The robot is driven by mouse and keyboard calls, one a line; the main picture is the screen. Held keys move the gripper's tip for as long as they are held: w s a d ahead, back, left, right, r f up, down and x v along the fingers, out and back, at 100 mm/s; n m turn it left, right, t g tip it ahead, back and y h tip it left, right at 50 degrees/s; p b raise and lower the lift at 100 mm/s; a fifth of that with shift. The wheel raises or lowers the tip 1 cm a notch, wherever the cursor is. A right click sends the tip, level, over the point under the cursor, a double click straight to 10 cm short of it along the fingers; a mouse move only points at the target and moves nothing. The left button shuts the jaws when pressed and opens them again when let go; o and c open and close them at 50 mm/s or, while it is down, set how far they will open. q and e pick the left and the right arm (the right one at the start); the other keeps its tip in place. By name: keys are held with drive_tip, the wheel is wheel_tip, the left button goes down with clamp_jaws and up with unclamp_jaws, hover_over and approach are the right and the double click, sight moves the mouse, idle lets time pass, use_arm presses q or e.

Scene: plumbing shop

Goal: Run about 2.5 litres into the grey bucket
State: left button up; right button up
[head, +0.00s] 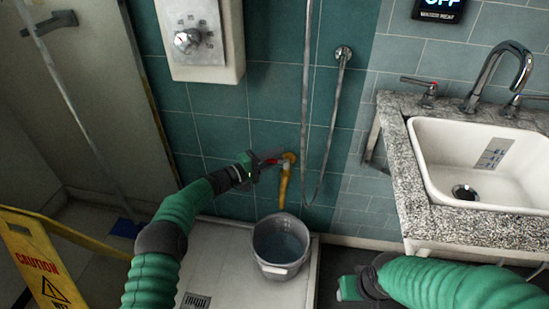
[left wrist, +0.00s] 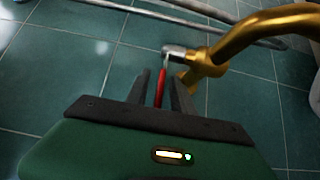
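The grey bucket (head: 283,269) stands upright on the white shower floor below a brass tap (head: 284,185) on the tiled wall. Its inside looks bluish, like water; I cannot read the level. No stream clearly shows between spout and bucket. The brass tap (left wrist: 240,38) also shows in the left wrist view, with a red lever (left wrist: 161,88). My left gripper (head: 258,166) is at that lever. In the left wrist view its fingers (left wrist: 160,80) stand apart on either side of the lever, with gaps visible. My right gripper (head: 350,289) is low, right of the bucket; its fingers are unclear.
A white sink (head: 437,170) in a speckled counter (head: 412,212) stands at the right. A yellow caution sign (head: 40,255) stands at the lower left. A shower hose (head: 329,140) hangs right of the tap. A floor drain (head: 196,301) lies left of the bucket.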

use_arm(q)
drive_tip(key=p+v, duration=0.7)
drive_tip(key=v, duration=1)
drive_tip(key=shift+f, duration=0.15)
drive_tip(key=shift+f, duration=0.1)
